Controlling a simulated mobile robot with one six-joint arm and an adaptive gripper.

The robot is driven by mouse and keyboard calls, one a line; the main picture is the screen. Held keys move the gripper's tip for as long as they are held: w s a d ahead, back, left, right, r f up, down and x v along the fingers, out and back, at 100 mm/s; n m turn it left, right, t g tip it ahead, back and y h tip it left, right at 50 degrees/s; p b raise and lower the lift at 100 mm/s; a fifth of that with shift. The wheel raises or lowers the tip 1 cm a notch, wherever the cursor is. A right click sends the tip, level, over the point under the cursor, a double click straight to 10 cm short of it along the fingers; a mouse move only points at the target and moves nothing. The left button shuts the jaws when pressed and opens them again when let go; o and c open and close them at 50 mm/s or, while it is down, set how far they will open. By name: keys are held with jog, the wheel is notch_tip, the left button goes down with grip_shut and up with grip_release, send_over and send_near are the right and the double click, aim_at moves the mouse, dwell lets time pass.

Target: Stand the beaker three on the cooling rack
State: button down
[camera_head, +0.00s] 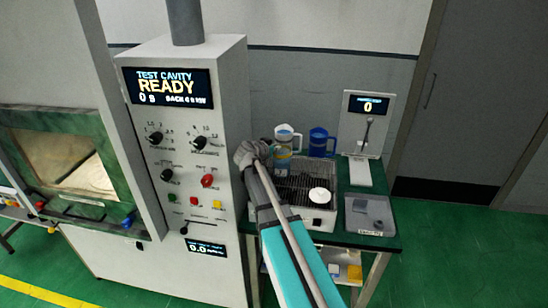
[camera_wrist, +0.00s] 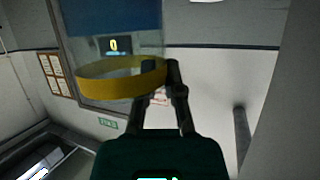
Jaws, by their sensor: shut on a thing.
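A clear beaker with a yellow band (camera_wrist: 110,80) is in my gripper (camera_wrist: 164,86), which is shut on its side in the wrist view. A blue area shows above the band. In the head view the beaker (camera_head: 283,158) is just right of my gripper (camera_head: 264,154), over the back left of the cooling rack (camera_head: 296,188). The rack is a dark wire grid on a pale base. I cannot read a number on the beaker, nor tell whether its base touches the rack.
A pale-blue-and-white vessel (camera_head: 288,136) and a blue one (camera_head: 319,143) stand behind the rack. A white round object (camera_head: 319,196) occupies the rack's front right. A display stand (camera_head: 366,135) and clear tray (camera_head: 369,216) are to the right. The tall control cabinet (camera_head: 190,200) stands close left.

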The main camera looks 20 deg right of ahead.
jog(key=shift+f+b, duration=1.85)
jog(key=shift+f, duration=0.05)
jog(key=shift+f, duration=0.1)
jog(key=c, duration=0.7)
grip_release()
jog(key=shift+r, duration=0.2)
jog(key=p+v, duration=0.4)
jog(key=v, duration=0.8)
jog(key=shift+f+p, duration=0.1)
jog(key=shift+p, duration=0.25)
jog(key=shift+s, duration=0.1)
